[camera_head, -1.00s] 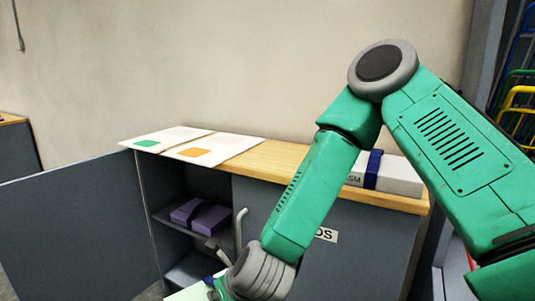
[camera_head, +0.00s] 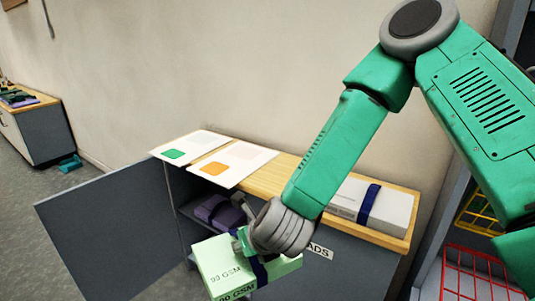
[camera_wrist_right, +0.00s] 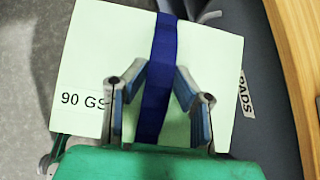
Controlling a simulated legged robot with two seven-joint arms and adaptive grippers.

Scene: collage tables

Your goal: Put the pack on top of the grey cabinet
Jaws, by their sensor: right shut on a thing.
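The pack (camera_head: 222,262) is pale green, marked "90 GSM", with a dark blue band around it. My right gripper (camera_head: 255,262) is shut on it and holds it in front of the cabinet, below the level of its top. In the right wrist view the pack (camera_wrist_right: 95,55) lies under the gripper fingers (camera_wrist_right: 160,85), which are at the blue band. The grey cabinet (camera_head: 325,270) has a wooden top (camera_head: 270,181) and an open door at the left. My left gripper is not in view.
Two white cards, one with a green patch (camera_head: 174,154) and one with an orange patch (camera_head: 214,168), lie on the left of the top. A white pack with a blue band (camera_head: 345,197) lies at the right. Purple packs (camera_head: 222,212) sit inside. The open door (camera_head: 115,235) sticks out.

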